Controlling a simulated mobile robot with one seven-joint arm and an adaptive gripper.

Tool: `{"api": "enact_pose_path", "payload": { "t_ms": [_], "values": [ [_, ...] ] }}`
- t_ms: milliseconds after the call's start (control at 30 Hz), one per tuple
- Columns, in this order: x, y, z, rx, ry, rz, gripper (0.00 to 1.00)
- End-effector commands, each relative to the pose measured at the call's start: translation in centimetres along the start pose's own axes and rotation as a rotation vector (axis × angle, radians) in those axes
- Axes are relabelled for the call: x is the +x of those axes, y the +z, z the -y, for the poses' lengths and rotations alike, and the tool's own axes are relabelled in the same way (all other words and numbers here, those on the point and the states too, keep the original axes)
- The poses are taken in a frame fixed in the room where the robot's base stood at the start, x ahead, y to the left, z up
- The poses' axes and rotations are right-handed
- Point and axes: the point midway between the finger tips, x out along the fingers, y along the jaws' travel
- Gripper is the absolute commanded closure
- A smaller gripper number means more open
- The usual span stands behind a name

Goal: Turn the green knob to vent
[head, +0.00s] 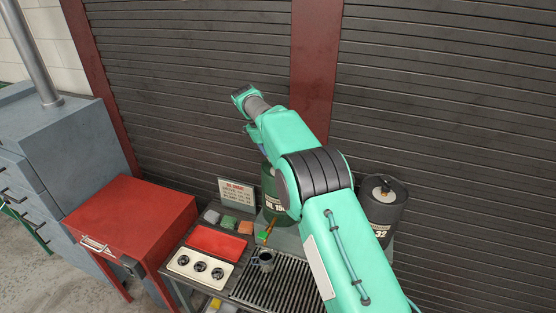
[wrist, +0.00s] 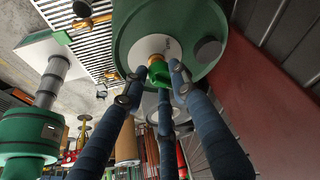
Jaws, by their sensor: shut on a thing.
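The green knob (wrist: 158,71) shows in the wrist view, on the top of a green drum (wrist: 190,22). A pale round plate (wrist: 148,46) with small marks, too small to read, lies around it. My gripper (wrist: 159,80) has dark blue fingers closed around the knob, covering part of it. In the head view the green drum (head: 269,186) stands behind the bench, partly behind my arm. The knob and my fingertips are hidden there by the arm, so the knob's pointing direction cannot be told.
A dark cap (wrist: 208,50) sits on the drum top near the knob. A dark drum (head: 383,212) stands at right. The bench holds a sign (head: 237,194), a red mat (head: 216,243), a panel with black dials (head: 201,267) and a cup (head: 266,260). A red cabinet (head: 135,222) stands left.

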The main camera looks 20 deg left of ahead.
Motion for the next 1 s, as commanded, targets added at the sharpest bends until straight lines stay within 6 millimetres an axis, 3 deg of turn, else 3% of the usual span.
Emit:
{"api": "enact_pose_path", "payload": {
  "t_ms": [167, 200, 267, 667, 1000],
  "values": [
    [-0.3, -0.4, 0.2, 0.003, -0.009, -0.002, 0.99],
    [-0.2, -0.4, 0.2, 0.003, -0.009, -0.002, 0.65],
    [-0.2, -0.4, 0.2, 0.003, -0.008, -0.002, 0.56],
    [-0.2, -0.1, 0.1, -0.001, -0.002, -0.001, 0.56],
    [-3.3, 0.0, 0.1, -0.001, -0.004, -0.001, 0.56]
  ]
}}
